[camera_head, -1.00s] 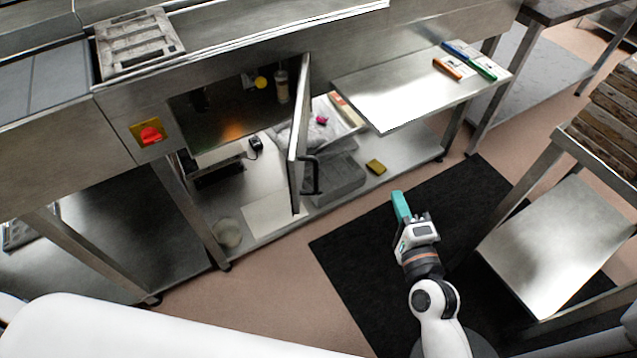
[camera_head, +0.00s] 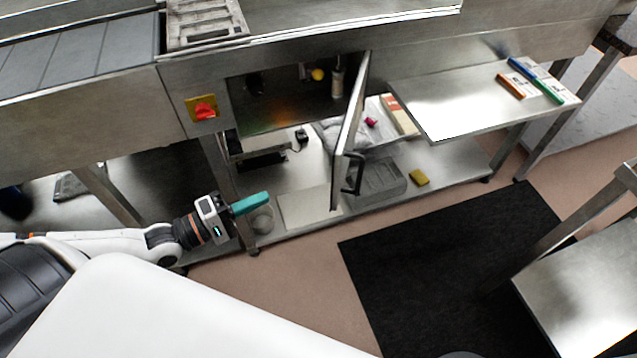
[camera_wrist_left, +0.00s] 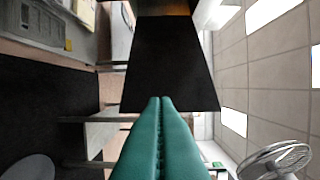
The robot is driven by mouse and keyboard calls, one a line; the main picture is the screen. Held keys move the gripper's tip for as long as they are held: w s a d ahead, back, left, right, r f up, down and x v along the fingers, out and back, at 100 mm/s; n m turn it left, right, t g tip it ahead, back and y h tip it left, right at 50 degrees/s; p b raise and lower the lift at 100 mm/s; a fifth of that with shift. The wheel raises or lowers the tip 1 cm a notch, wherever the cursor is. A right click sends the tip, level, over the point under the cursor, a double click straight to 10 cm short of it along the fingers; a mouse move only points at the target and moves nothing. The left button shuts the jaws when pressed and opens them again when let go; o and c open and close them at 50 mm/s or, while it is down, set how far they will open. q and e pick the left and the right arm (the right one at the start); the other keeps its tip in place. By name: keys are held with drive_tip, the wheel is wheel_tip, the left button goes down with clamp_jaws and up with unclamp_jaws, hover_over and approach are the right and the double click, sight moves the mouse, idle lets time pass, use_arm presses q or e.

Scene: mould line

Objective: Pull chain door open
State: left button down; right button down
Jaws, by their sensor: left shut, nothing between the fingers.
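The metal chain door (camera_head: 351,130) stands swung out from the machine front, seen nearly edge-on in the head view. Its black bar handle (camera_head: 353,174) is on the right-hand face near the bottom. The dark opening (camera_head: 285,105) behind it shows an orange glow and a yellow knob. My left gripper (camera_head: 252,203) has teal fingers and is to the left of the door and lower in the picture, apart from it. The teal fingers (camera_wrist_left: 160,135) are together and empty in the left wrist view, before a dark panel I cannot identify. My right gripper is not in view.
A red switch (camera_head: 205,109) on a yellow plate is left of the opening. The lower shelf (camera_head: 310,207) holds a grey bin (camera_head: 378,183), a yellow sponge (camera_head: 419,178) and a round pot (camera_head: 262,219). A side shelf (camera_head: 455,95) juts out right.

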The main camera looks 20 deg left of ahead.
use_arm(q)
drive_tip(key=w+d+p, duration=0.1)
drive_tip(key=w+d, duration=0.7)
drive_tip(key=d, duration=0.2)
drive_tip(key=shift+w+r, duration=0.25)
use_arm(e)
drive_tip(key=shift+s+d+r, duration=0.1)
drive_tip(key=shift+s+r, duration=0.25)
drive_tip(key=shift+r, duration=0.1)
use_arm(q)
drive_tip(key=shift+d, duration=0.1)
